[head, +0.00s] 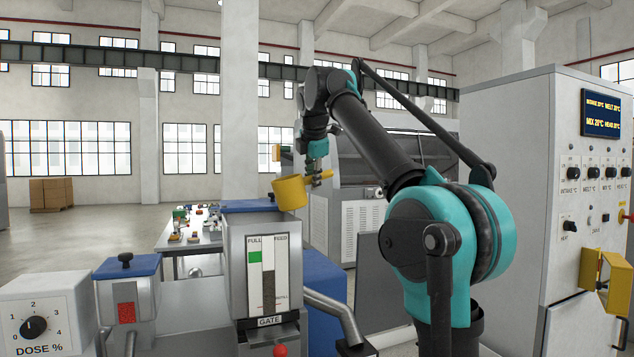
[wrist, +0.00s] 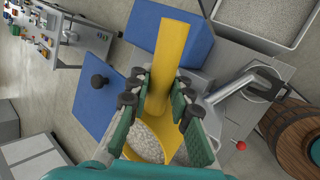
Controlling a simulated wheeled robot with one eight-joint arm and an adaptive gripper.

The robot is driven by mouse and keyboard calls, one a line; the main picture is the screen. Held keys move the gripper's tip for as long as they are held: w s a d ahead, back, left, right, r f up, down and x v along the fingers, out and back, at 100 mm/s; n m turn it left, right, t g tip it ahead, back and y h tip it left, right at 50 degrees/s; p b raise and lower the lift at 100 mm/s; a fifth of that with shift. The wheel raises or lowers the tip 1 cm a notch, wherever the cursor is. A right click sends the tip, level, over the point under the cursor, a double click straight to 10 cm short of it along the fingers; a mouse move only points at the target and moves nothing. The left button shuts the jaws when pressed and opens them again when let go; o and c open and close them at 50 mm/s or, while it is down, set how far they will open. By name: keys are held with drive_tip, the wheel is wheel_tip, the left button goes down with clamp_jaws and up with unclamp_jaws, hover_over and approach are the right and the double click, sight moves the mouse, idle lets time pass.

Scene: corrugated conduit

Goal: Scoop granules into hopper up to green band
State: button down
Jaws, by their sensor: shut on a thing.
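My gripper (head: 318,176) is shut on a yellow scoop (head: 290,192) and holds it in the air above the hopper (head: 236,255), slightly to the right. In the wrist view, the scoop (wrist: 180,45) runs between the fingers of my gripper (wrist: 160,95). Pale grey granules (wrist: 148,138) show beside its curved yellow rim; they look to be in the scoop's bowl. The hopper's front has a window with a green band (head: 255,257) near the top, marked FULL. A dark speckled column shows in the window; its exact level is too small to tell.
A grey bin of granules (wrist: 265,18) and a wooden barrel (wrist: 292,140) are on the right in the wrist view. A blue-lidded unit with a black knob (head: 125,262) stands left of the hopper. A control cabinet (head: 545,170) stands right of my arm.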

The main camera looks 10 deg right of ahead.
drive_tip(key=shift+s+a+r+n+t+h, duration=0.2)
drive_tip(key=shift+a+n+t+h, duration=0.05)
drive_tip(key=shift+a+h, duration=0.4)
drive_tip(key=shift+s+a+r+n+t+h, duration=0.2)
drive_tip(key=shift+a+n+t+h, duration=0.05)
drive_tip(key=shift+a+h, duration=0.35)
drive_tip(key=s+a+r+n+t+h, duration=0.2)
drive_tip(key=a+r+n+t+h, duration=0.1)
drive_tip(key=a, duration=0.3)
drive_tip(key=s+a+r+n+t+h, duration=0.2)
drive_tip(key=a+r+n+t+h, duration=0.1)
drive_tip(key=a+t+h, duration=0.2)
drive_tip(key=shift+s+a+r+n+h, duration=0.35)
drive_tip(key=shift+a+h, duration=0.4)
drive_tip(key=shift+a, duration=0.4)
drive_tip(key=shift+w, duration=0.1)
